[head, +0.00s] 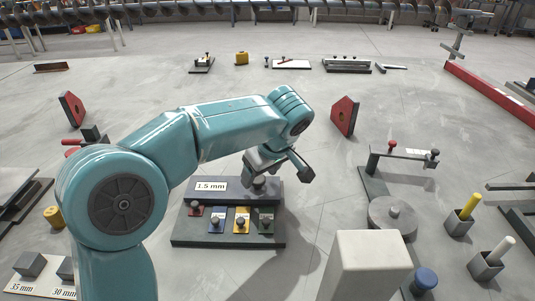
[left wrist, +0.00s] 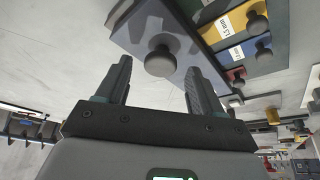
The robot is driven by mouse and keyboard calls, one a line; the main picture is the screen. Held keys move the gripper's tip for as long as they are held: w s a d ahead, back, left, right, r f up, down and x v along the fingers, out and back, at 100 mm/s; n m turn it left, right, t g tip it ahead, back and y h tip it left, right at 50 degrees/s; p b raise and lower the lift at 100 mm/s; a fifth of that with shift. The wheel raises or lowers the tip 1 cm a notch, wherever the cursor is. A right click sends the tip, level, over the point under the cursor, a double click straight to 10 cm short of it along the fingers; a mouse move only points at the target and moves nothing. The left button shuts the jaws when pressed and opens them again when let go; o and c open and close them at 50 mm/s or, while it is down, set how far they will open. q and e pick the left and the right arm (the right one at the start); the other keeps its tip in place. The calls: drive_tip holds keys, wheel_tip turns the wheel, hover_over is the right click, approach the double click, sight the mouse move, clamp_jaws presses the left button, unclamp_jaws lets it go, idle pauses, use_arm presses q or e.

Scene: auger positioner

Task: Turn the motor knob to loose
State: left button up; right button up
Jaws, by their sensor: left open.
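No knob is marked as the motor knob, so I cannot tell which one it is. A dark stepped board (head: 185,239) carries a "1.5 mm" label and several small plates with knobs. My left gripper (head: 278,166) is open over the board's raised back part. In the left wrist view a dark round knob (left wrist: 160,61) on a grey plate (left wrist: 135,28) lies ahead of the open left gripper (left wrist: 157,80), in line with the gap between its fingers. I cannot tell whether the fingers touch it. My right gripper is not in view.
A stand with a red knob (head: 392,145) is at the right. Yellow (head: 467,207) and white-handled (head: 490,258) pieces stand in cups there. Red-faced blocks (head: 344,116) stand on the grey floor. A long red beam (head: 488,90) lies at back right. The middle floor behind my arm is clear.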

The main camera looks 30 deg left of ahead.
use_arm(q)
drive_tip(key=p+v, duration=0.3)
drive_tip(key=v, duration=1.2)
drive_tip(key=shift+p, duration=0.4)
drive_tip(key=shift+r, duration=0.1)
